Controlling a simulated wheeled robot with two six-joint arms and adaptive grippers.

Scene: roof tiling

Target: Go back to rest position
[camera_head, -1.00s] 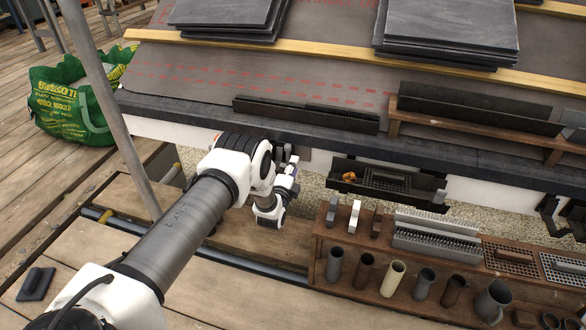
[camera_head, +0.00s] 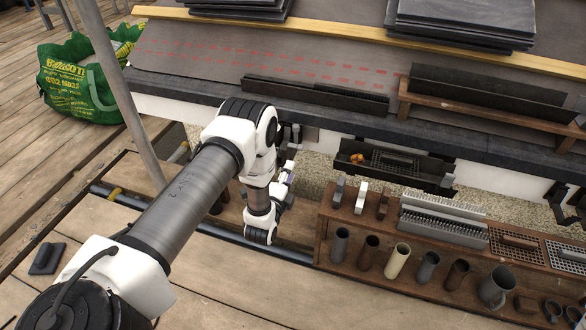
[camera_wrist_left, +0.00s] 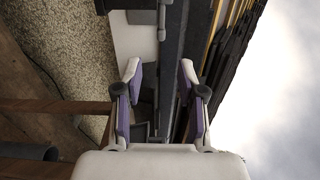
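My left arm reaches in from the lower left of the head view. Its elbow is by the dark eave edge and its wrist hangs in front of the wall. My left gripper (camera_head: 287,178) is small there and partly hidden by the arm. In the left wrist view the left gripper (camera_wrist_left: 160,85) shows two purple-and-white fingers spread apart, with nothing between them. The gripper is left of the dark gutter piece (camera_head: 385,180) on the wall, apparently apart from it. My right gripper is not in view.
A wooden rack (camera_head: 330,255) with pipe pieces and grates stands at the lower right. Slate stacks (camera_head: 465,20) lie on the roof, and another gutter piece (camera_head: 315,97) lies near its edge. A scaffold pole (camera_head: 122,95) and green bag (camera_head: 75,80) are left. The front planks are mostly clear.

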